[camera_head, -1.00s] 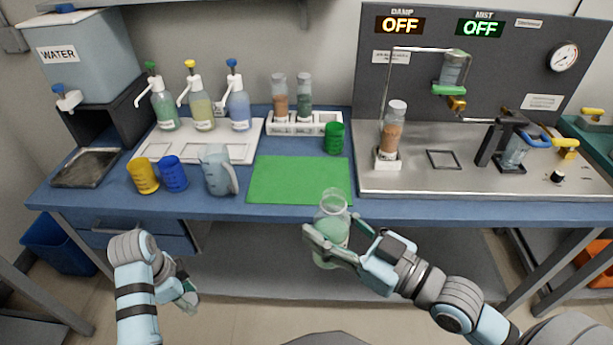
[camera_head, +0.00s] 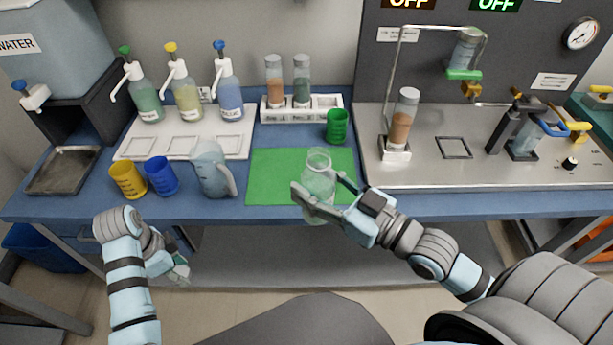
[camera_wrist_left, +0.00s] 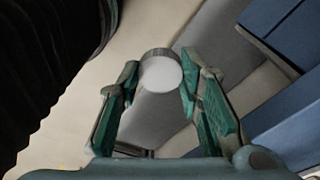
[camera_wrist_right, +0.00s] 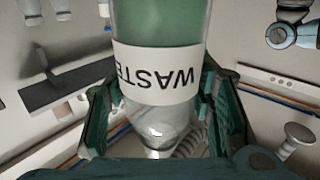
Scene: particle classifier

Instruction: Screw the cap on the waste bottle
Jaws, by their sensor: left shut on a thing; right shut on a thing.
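The waste bottle (camera_head: 319,178) is clear, upright and has no cap on its mouth. My right gripper (camera_head: 322,200) is shut around its body, at the front edge of the green mat. In the right wrist view the bottle (camera_wrist_right: 165,32) shows green contents and a white WASTE label between the fingers. My left gripper (camera_head: 180,270) hangs low in front of the bench at the left, well apart from the bottle. In the left wrist view its fingers are shut on the round cap (camera_wrist_left: 160,75), which has a pale face and grey rim. The cap is hard to see in the head view.
The green mat (camera_head: 270,180) lies empty on the blue bench. A pitcher (camera_head: 210,170), a blue cup (camera_head: 162,175) and a yellow cup (camera_head: 127,180) stand left of it. A green cup (camera_head: 337,126) and a bottle rack (camera_head: 330,113) stand behind.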

